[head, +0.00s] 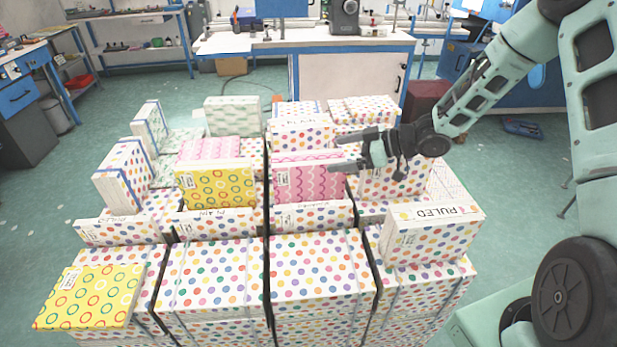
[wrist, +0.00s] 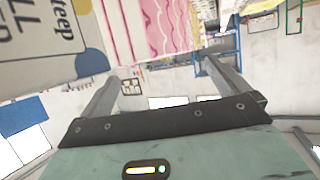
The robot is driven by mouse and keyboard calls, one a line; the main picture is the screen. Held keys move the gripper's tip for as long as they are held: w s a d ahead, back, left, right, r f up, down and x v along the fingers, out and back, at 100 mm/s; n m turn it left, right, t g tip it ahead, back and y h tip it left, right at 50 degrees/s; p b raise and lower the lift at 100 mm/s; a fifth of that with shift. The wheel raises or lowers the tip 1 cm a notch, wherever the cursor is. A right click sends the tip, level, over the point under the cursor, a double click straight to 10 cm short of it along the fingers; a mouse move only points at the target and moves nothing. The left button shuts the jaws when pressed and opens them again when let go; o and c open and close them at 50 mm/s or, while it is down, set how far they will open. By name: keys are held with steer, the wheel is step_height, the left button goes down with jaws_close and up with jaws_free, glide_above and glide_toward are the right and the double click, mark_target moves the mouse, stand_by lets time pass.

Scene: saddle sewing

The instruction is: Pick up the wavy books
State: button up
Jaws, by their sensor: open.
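The wavy books (head: 306,184) are pink with white wavy lines and stand among the stacks in the middle of the head view, right of a yellow circle-patterned pack. Another pink wavy pack (head: 210,149) lies behind that yellow pack. My gripper (head: 340,152) is open and empty, with its fingers pointing left beside the upper right of the wavy books. In the wrist view the pink wavy surface (wrist: 150,25) shows at the top, beyond the spread fingers (wrist: 160,80). I cannot tell whether a finger touches the books.
Dotted packs (head: 315,270) fill the front rows, and a RULED pack (head: 433,235) stands at the right. A yellow pack (head: 215,187) stands left of the wavy books. A workbench (head: 300,42) is behind.

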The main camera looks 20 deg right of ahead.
mark_target(315, 157)
steer(key=shift+x, duration=0.75)
steer(key=x, duration=0.2)
steer(key=p+x, duration=0.1)
steer(key=x, duration=0.1)
steer(key=shift+s+a+r, duration=0.1)
steer(key=shift+a+r, duration=0.2)
steer(key=shift+r, duration=0.05)
steer(key=shift+w+a+f, duration=0.3)
steer(key=shift+w+a, duration=0.05)
steer(key=shift+a, duration=0.05)
steer(key=shift+s+f, duration=0.1)
steer(key=shift+s, duration=0.05)
jaws_close()
